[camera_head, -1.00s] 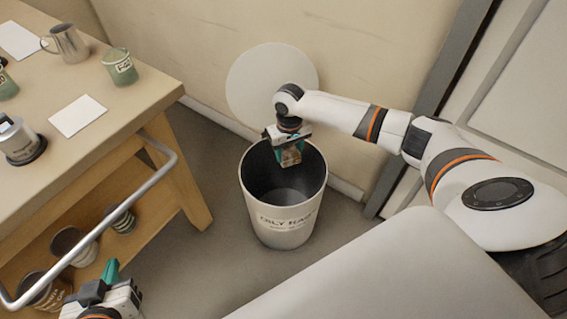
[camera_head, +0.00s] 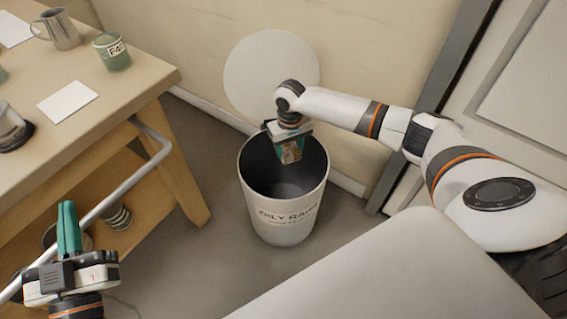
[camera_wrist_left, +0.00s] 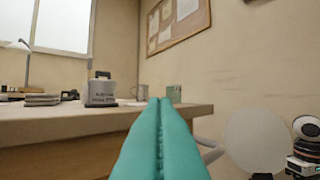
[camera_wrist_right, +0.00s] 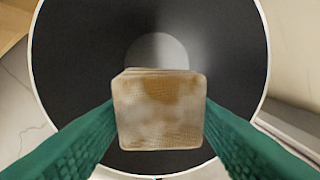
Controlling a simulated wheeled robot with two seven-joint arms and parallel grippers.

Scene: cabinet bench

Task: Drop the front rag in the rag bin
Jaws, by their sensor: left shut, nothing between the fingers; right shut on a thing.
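The rag bin (camera_head: 285,215) is a white open bin with dark lettering and a dark inside, standing on the floor; its round lid (camera_head: 270,75) is up behind it against the wall. My right gripper (camera_head: 291,155) is over the bin's mouth, fingers pointing down. It is shut on a brown, stained rag (camera_wrist_right: 160,110), a squarish folded bundle between the teal fingers. In the right wrist view the bin's rim (camera_wrist_right: 262,60) surrounds the rag. My left gripper (camera_head: 68,208) is shut and empty beside the bench's rail; its fingers touch each other in the left wrist view (camera_wrist_left: 163,102).
A wooden bench (camera_head: 130,85) at left carries a metal jug (camera_head: 60,30), a green mug (camera_head: 112,52) and a white card (camera_head: 68,101). A metal rail (camera_head: 120,195) runs along its front. A door (camera_head: 510,100) is at right. Floor between bench and bin is clear.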

